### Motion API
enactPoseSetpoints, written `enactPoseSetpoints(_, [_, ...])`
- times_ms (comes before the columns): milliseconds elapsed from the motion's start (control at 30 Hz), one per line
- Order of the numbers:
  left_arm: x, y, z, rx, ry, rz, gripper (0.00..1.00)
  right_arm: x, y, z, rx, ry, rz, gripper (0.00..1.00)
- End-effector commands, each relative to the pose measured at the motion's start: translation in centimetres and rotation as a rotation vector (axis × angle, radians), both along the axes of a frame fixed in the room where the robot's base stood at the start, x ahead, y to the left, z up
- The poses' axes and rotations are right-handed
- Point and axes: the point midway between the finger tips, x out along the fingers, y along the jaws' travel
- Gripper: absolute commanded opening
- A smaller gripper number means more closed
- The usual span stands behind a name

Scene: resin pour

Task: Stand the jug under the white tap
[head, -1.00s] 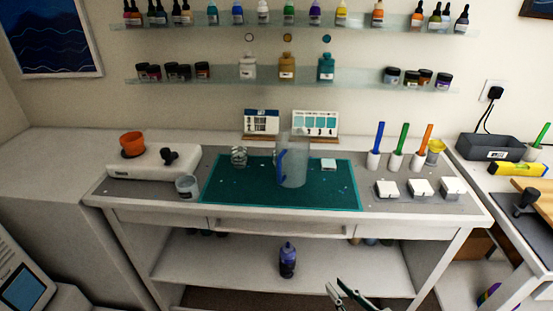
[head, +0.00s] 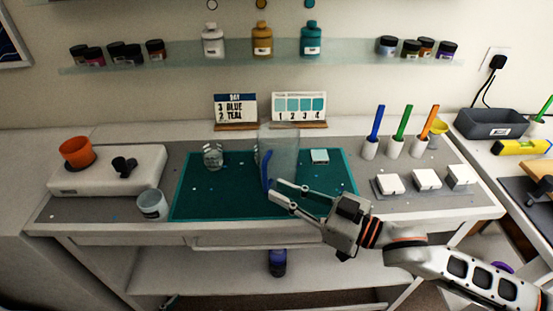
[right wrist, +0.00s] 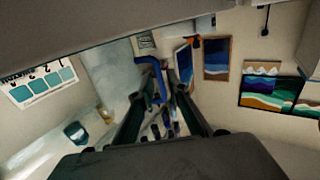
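The translucent jug (head: 284,152) stands upright on the teal mat (head: 205,200), its blue handle (head: 266,168) facing front left. My right gripper (head: 274,190) is open, its fingertips close to the handle's lower part. In the right wrist view the blue handle (right wrist: 160,92) shows between the open fingers (right wrist: 160,72); I cannot tell whether they touch it. A white bottle (head: 213,42) stands on the wall shelf beside an amber and a teal one; a tap on it is too small to make out. A small tip at the bottom left (head: 170,301) may be my left gripper.
A glass (head: 213,155) stands left of the jug and a cup (head: 152,204) at the mat's left edge. A white scale-like box (head: 108,170) holds an orange pot (head: 77,152). White blocks (head: 426,178) and pen holders are at the right. The mat's front left is clear.

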Motion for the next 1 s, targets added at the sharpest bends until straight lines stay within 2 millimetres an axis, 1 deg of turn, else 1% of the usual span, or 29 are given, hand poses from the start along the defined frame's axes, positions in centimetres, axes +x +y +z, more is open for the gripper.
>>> enactPoseSetpoints(233, [0.1, 0.0, 0.4, 0.000, -0.002, 0.001, 0.81, 2.1, 2.6, 0.6, 0.001, -0.002, 0.000, 0.16])
enactPoseSetpoints(400, [0.1, 0.0, 0.4, 0.000, -0.003, 0.000, 0.81, 3.1, 4.0, 0.4, 0.000, 0.000, 0.000, 0.16])
enactPoseSetpoints(667, [0.1, 0.0, 0.4, 0.000, -0.003, 0.000, 0.81, 3.2, 4.3, 0.3, -0.002, 0.000, -0.001, 0.16])
enactPoseSetpoints(700, [0.1, 0.0, 0.4, 0.000, -0.003, 0.000, 0.81, 3.2, 4.2, 0.3, -0.002, 0.000, -0.001, 0.11])
enactPoseSetpoints(733, [0.1, 0.0, 0.4, 0.000, -0.003, 0.000, 0.81, 3.2, 4.2, 0.3, -0.002, 0.000, -0.001, 0.03])
enactPoseSetpoints(767, [0.1, 0.0, 0.4, -0.001, -0.003, 0.000, 0.81, 3.2, 4.2, 0.3, -0.002, 0.000, -0.001, 0.00])
enactPoseSetpoints(1000, [0.1, 0.0, 0.4, 0.000, -0.003, 0.000, 0.81, 3.2, 4.2, 0.3, -0.001, 0.000, -0.001, 0.00])
